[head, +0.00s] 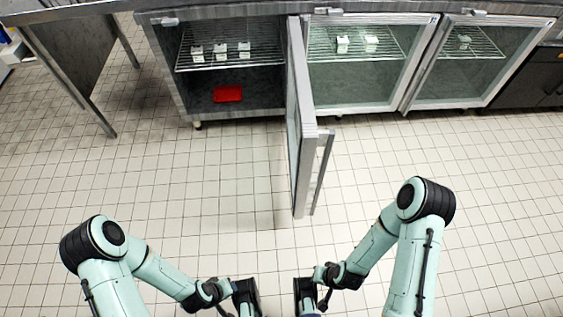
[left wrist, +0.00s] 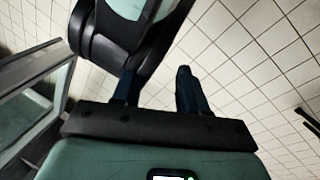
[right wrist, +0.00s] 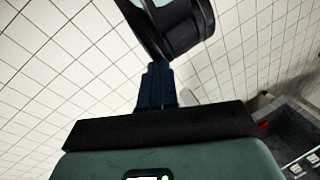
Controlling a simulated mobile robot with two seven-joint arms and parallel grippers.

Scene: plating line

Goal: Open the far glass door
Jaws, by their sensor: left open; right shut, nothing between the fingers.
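A low steel cabinet has three glass doors in the head view. The left door (head: 303,165) stands swung out into the room, seen nearly edge-on, with its bar handle (head: 322,173) on its right side. The middle glass door (head: 362,60) and the right glass door (head: 478,65) look closed; which one counts as far I cannot tell. My left gripper (left wrist: 157,82) is open and empty. My right gripper (right wrist: 155,78) is shut with nothing in it. Both are low in front of my body, apart from the doors; their fingertips are unclear in the head view.
The open left bay holds a wire shelf (head: 262,67) with small white containers (head: 221,51) and a red tray (head: 228,94) below. A steel table (head: 62,62) stands at left, a dark unit (head: 530,82) at far right. Tiled floor (head: 420,150) is clear.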

